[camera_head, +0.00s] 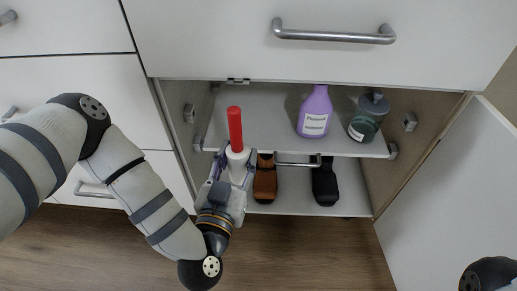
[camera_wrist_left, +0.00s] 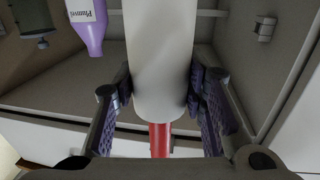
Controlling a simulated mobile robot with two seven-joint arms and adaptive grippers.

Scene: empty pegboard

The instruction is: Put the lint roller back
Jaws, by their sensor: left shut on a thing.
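The lint roller has a white cylinder (camera_head: 237,163) and a red handle (camera_head: 235,128). My left gripper (camera_head: 236,178) is shut on the white cylinder, at the left part of the open cabinet's front. In the left wrist view the white roll (camera_wrist_left: 160,60) sits between the two finger pads (camera_wrist_left: 158,105), with the red handle (camera_wrist_left: 160,139) showing beyond its lower end. The upper cabinet shelf (camera_head: 262,110) is behind the roller in the head view. I cannot tell whether the roller touches the shelf. My right gripper is not in view.
A purple bottle (camera_head: 315,112) and a dark green bottle (camera_head: 369,117) stand on the shelf's right half. A brown shoe (camera_head: 265,181) and a black shoe (camera_head: 325,183) are below. The shelf's left part looks clear. An open door (camera_head: 455,190) stands at the right.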

